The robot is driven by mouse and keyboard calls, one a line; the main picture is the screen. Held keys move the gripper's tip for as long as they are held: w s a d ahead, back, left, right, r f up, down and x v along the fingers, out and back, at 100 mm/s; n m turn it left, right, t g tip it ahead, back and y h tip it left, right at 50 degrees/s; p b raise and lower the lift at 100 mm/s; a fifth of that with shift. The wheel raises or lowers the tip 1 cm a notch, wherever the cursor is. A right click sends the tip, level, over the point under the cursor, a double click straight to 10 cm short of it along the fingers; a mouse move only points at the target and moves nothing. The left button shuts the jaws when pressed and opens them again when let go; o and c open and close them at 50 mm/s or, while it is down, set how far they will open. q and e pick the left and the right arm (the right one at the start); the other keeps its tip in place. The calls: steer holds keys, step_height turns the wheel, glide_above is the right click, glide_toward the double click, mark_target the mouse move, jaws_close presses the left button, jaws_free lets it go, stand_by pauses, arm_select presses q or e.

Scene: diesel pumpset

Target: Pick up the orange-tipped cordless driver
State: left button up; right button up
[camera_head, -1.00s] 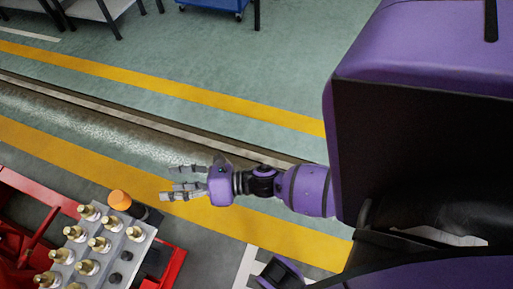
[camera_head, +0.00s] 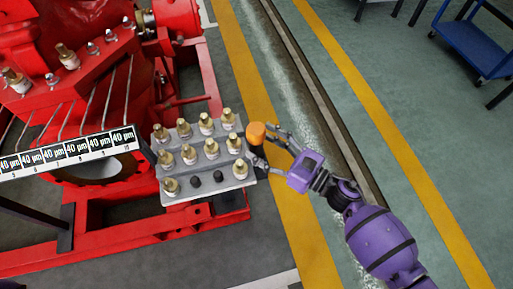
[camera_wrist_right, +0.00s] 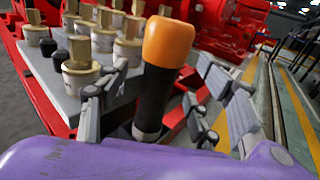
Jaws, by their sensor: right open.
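The orange-tipped cordless driver (camera_head: 257,136) stands upright at the right edge of the metal plate (camera_head: 236,179), orange end up, with a black body below. In the right wrist view the driver (camera_wrist_right: 153,90) rises between the spread fingers of my right gripper (camera_wrist_right: 160,105). The fingers are open, on either side of the black body, and no firm grip shows. In the head view my right gripper (camera_head: 277,146) reaches in from the right, its fingers beside the driver. The driver's lower end is partly hidden. My left gripper is not in view.
Several brass-topped fittings (camera_head: 211,147) and black knobs (camera_head: 195,181) stand on the plate close left of the driver. The red pumpset (camera_head: 110,60) fills the left side. A strip of labels (camera_head: 70,151) lies at left. The floor at right is open, with a blue cart (camera_head: 478,45) at the back.

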steer(key=shift+w+a, duration=0.25)
steer(key=shift+a, duration=0.1)
jaws_close()
steer(key=shift+r, duration=0.1)
arm_select(q)
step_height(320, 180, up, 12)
steer(key=p, duration=1.1)
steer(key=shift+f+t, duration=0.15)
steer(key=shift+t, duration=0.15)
arm_select(e)
step_height(320, 180, up, 28)
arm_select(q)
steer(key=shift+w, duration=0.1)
